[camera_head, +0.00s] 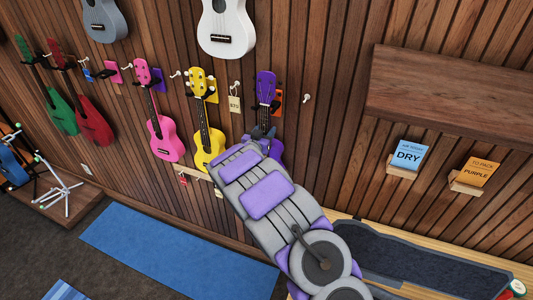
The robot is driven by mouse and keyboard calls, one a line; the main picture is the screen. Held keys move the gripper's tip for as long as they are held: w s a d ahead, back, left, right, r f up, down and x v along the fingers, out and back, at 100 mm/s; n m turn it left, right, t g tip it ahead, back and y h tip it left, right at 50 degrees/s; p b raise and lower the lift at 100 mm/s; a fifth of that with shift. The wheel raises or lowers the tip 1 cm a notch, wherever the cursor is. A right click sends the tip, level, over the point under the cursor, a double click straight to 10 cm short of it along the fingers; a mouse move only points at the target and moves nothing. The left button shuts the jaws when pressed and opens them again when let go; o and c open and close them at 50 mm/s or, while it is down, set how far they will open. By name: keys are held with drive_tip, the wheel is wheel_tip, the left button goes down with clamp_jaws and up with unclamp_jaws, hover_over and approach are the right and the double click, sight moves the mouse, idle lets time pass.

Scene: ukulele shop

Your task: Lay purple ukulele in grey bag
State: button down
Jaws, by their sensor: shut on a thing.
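The purple ukulele (266,88) hangs upright on the slatted wall, at the right end of a row. My arm crosses in front of its lower body. My gripper (262,133) is at the ukulele's neck, where the neck meets the body, and is shut on it. The fingers are small and partly hidden by my arm. The grey bag (415,258) lies open on a light wooden bench at the lower right, with a dark lining showing. Part of its left end is behind my arm. No ukulele shows in the visible part of the bag.
A yellow ukulele (204,141) hangs close left of the purple one, then a pink one (164,138). A white one (227,32) hangs above. A wooden shelf (450,95) juts out at the upper right.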

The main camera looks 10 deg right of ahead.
drive_tip(key=shift+s+a, duration=0.1)
drive_tip(key=shift+v, duration=2.4)
drive_tip(key=shift+f, duration=0.1)
drive_tip(key=v, duration=0.6)
drive_tip(key=shift+f+b, duration=0.15)
drive_tip(key=shift+b, duration=0.2)
idle(0.6)
